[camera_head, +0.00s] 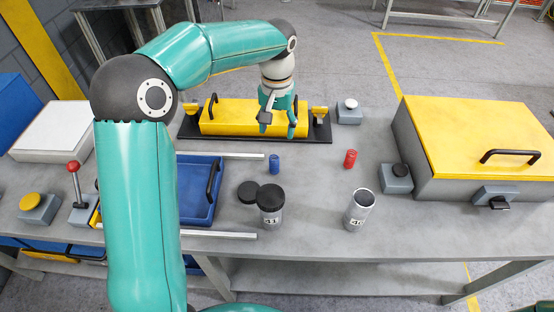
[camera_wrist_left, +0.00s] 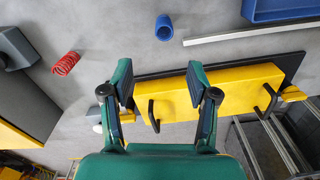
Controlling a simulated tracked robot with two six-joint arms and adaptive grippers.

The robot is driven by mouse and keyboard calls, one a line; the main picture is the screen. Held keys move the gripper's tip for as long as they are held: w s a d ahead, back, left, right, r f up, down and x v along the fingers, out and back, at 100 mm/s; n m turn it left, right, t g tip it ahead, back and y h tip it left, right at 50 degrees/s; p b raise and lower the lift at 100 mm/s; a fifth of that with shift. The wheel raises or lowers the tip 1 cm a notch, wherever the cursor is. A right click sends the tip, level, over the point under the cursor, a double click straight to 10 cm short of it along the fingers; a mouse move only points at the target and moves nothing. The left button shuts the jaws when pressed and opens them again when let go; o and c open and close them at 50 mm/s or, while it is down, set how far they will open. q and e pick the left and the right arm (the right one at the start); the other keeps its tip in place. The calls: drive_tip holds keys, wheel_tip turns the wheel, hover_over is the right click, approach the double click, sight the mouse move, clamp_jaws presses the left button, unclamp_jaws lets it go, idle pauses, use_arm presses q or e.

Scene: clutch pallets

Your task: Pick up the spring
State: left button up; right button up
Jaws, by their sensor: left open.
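The spring is a small red coil (camera_head: 350,159) standing on the grey table, right of the blue cylinder in the head view. In the left wrist view the red spring (camera_wrist_left: 66,63) is at the upper left, with its coils showing. My left gripper (camera_head: 278,125) is open and empty, pointing down over the yellow lid near the back of the table. In the left wrist view its two fingers (camera_wrist_left: 160,82) are apart with nothing between them. The spring is outside the fingers, off to one side.
A blue hollow cylinder (camera_head: 274,164) stands near the spring. Two labelled canisters, one capped (camera_head: 271,205) and one open (camera_head: 359,210), stand nearer the front. A yellow-lidded grey box (camera_head: 410,150) is at right, a blue tray (camera_head: 200,216) at left. The table around the spring is clear.

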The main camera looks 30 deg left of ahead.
sight(274, 164)
use_arm(q)
drive_tip(key=f, duration=0.8)
drive_tip(key=shift+s+a+f, duration=0.15)
drive_tip(key=shift+s+a, duration=0.1)
drive_tip(key=shift+a, duration=0.1)
drive_tip(key=shift+s+d+f+p, duration=0.1)
drive_tip(key=shift+f+p, duration=0.55)
drive_tip(key=shift+f, duration=2.45)
drive_tip(key=c, duration=1)
drive_tip(key=shift+r, duration=0.1)
drive_tip(key=shift+c, duration=0.2)
